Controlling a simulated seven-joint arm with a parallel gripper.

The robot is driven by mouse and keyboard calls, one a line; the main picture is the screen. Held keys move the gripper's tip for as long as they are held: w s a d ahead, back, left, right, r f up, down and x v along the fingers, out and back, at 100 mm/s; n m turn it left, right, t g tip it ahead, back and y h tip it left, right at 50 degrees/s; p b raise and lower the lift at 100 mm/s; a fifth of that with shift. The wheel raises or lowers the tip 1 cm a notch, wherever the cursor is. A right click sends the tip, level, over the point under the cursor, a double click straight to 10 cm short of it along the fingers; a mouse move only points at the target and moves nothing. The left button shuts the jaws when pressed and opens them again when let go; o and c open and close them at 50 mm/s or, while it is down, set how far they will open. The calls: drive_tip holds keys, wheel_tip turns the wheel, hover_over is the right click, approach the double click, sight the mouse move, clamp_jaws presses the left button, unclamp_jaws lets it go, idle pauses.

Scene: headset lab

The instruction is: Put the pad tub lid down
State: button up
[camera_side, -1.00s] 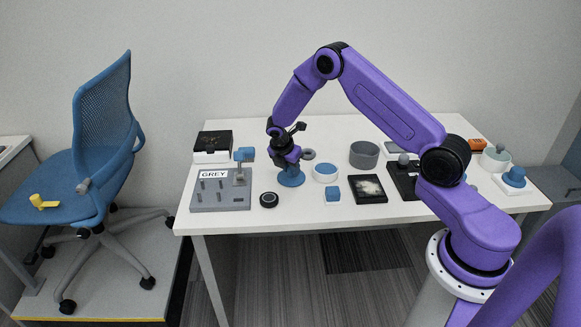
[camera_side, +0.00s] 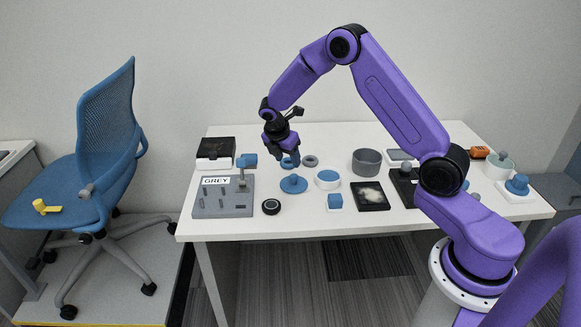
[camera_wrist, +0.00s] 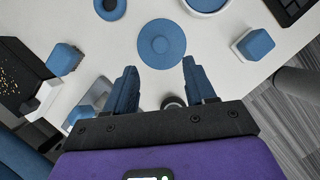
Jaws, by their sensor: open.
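The pad tub lid, a round blue disc with a small central knob (camera_side: 293,184), lies flat on the white table, apart from other things. It also shows in the wrist view (camera_wrist: 161,44), just beyond my fingertips. My gripper (camera_side: 289,162) is open and empty, above the table and slightly behind the lid in the side view. In the wrist view its two blue fingers (camera_wrist: 160,68) stand wide apart with nothing between them. A white round tub with blue contents (camera_side: 327,180), seemingly the pad tub, stands uncovered right of the lid.
A grey pegged rack marked GREY (camera_side: 222,205) stands left, with a black puck (camera_side: 271,207) beside it. A blue ring (camera_side: 310,161) lies behind the lid. A blue cube (camera_side: 335,201), a black tray (camera_side: 370,203) and a grey bowl (camera_side: 367,155) stand right.

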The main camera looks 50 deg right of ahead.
drive_tip(key=shift+v, duration=1.55)
drive_tip(key=s+a+r+m+y, duration=0.1)
drive_tip(key=s+a+r+m, duration=0.1)
drive_tip(key=s+a+r, duration=0.4)
drive_tip(key=s+a+r+m+y, duration=0.1)
drive_tip(key=s+a+r, duration=0.1)
drive_tip(key=s+a, duration=0.65)
drive_tip(key=s+r+m+y, duration=0.2)
drive_tip(key=s+m+y, duration=0.1)
drive_tip(key=s, duration=2.1)
drive_tip(key=shift+d+m+g, duration=0.3)
drive_tip(key=shift+d+m, duration=0.15)
drive_tip(key=shift+m, duration=0.15)
